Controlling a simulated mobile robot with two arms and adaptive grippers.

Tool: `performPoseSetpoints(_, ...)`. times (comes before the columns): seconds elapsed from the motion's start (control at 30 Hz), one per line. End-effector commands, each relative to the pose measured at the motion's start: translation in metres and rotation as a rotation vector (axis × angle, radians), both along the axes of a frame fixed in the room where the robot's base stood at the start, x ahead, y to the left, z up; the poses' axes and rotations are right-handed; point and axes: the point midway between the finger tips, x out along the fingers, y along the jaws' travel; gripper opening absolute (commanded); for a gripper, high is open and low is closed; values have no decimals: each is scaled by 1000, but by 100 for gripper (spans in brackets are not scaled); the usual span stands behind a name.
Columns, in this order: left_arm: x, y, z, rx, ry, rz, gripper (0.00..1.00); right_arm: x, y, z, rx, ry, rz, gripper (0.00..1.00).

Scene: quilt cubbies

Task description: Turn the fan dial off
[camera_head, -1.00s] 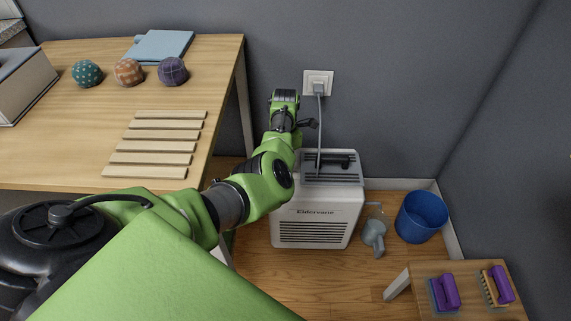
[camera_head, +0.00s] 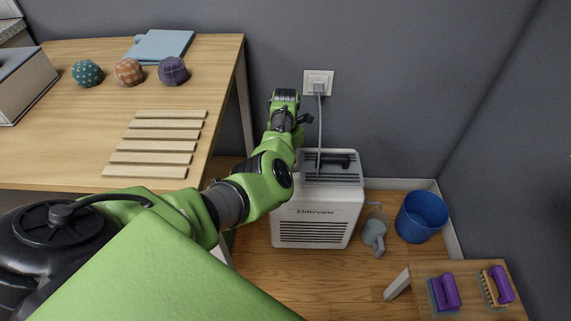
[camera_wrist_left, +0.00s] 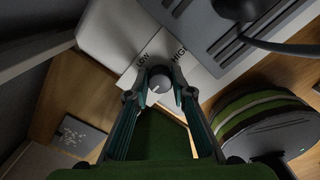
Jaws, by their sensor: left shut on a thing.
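The white fan unit (camera_head: 315,205), marked Eldervane, stands on the floor beside the table. In the left wrist view its pale casing (camera_wrist_left: 115,30) carries the printed words LOW and HIGH. The round grey fan dial (camera_wrist_left: 160,84) sits just below these words. My left gripper (camera_wrist_left: 160,80) is shut on the dial, with one finger on each side of it. The setting of the dial is hard to read. In the head view my left arm reaches over to the unit's left side and hides the dial and the fingers. My right gripper is not in view.
A grey cord runs from the unit up to a wall socket (camera_head: 318,84). A wooden table (camera_head: 75,145) with balls and slats stands left. A blue bin (camera_head: 422,217) and a grey watering can (camera_head: 374,233) are right of the unit. A low table (camera_head: 470,308) holds purple-handled brushes.

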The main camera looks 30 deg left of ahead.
Motion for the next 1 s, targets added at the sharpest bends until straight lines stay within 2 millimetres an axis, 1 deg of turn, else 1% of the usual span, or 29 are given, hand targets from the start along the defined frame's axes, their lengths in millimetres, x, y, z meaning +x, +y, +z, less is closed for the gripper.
performPoseSetpoints(0.03, -1, 1, 0, 0, 1, 2, 1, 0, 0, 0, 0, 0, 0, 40)
performPoseSetpoints(0.07, -1, 1, 0, 0, 1, 2, 24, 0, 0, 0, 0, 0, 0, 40)
performPoseSetpoints(0.1, -1, 1, 0, 0, 1, 2, 35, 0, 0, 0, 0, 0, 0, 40)
performPoseSetpoints(0.13, 0, 1, 0, 0, 1, 2, 39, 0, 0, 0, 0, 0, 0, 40)
performPoseSetpoints(0.43, 0, 0, 0, 0, 0, 0, 39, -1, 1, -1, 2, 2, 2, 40)
performPoseSetpoints(0.57, 1, 0, 6, 1, -2, 0, 39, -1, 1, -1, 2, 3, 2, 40)
performPoseSetpoints(0.67, 1, 0, 19, 1, -3, 0, 39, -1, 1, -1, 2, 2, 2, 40)
performPoseSetpoints(0.77, 2, 0, 39, 2, -6, 2, 39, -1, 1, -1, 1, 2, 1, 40)
performPoseSetpoints(0.9, 2, 0, 71, 1, -4, 2, 39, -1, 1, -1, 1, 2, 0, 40)
performPoseSetpoints(1.0, 1, 1, 90, 1, -3, 2, 39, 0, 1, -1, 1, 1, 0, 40)
